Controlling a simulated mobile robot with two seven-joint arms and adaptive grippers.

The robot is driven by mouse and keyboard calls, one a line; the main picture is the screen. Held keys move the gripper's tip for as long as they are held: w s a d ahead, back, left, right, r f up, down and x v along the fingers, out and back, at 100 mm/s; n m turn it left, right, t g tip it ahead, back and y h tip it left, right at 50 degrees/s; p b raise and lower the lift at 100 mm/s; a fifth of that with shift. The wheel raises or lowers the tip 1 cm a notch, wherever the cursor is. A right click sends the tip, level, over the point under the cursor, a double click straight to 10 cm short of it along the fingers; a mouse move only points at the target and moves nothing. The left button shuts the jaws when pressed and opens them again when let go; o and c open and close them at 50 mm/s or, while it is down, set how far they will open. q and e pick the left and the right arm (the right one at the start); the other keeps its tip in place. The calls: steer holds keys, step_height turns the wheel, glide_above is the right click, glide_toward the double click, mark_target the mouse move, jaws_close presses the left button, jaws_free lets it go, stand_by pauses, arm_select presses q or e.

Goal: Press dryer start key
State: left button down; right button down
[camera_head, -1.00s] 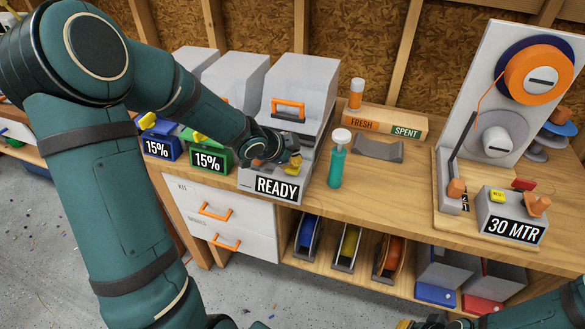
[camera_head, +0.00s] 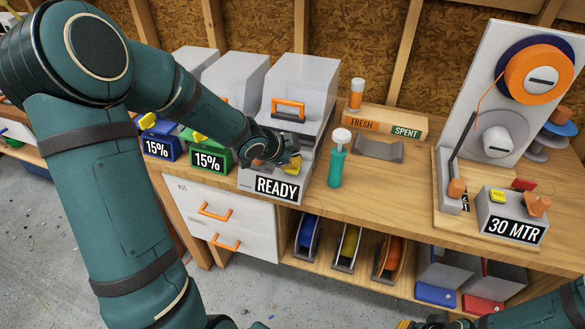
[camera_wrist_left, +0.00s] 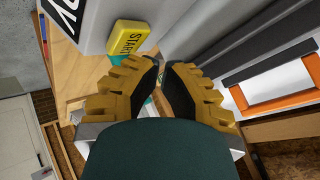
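The dryer with the READY label (camera_head: 277,187) stands on the bench, a grey box with an orange handle (camera_head: 288,108) on its lid. Its yellow START key (camera_wrist_left: 128,39) shows clearly in the left wrist view, on the grey front housing just beyond my left fingertips. My left gripper (camera_wrist_left: 161,64) has its two fingertips close together, with a narrow gap and nothing held. In the head view my left gripper (camera_head: 277,160) is low over the dryer's front and partly hides it. Contact with the key cannot be made out. Part of my right gripper (camera_head: 425,324) shows at the bottom edge.
Two similar dryers labelled 15% (camera_head: 207,161) stand to the left. A teal bottle with a white cap (camera_head: 336,165) stands close to the right. Further right are a grey cradle (camera_head: 377,148), a FRESH/SPENT box (camera_head: 385,124) and the spool winder (camera_head: 511,217). The bench front is clear.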

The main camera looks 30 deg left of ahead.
arm_select(q)
steer(key=shift+f, duration=0.4)
steer(key=shift+f+b, duration=0.35)
steer(key=shift+b, duration=0.25)
stand_by(0.3)
stand_by(0.4)
steer(key=shift+r+p, duration=0.85)
steer(key=shift+p, duration=0.1)
step_height(320, 180, up, 5)
steer(key=p, duration=0.5)
stand_by(0.5)
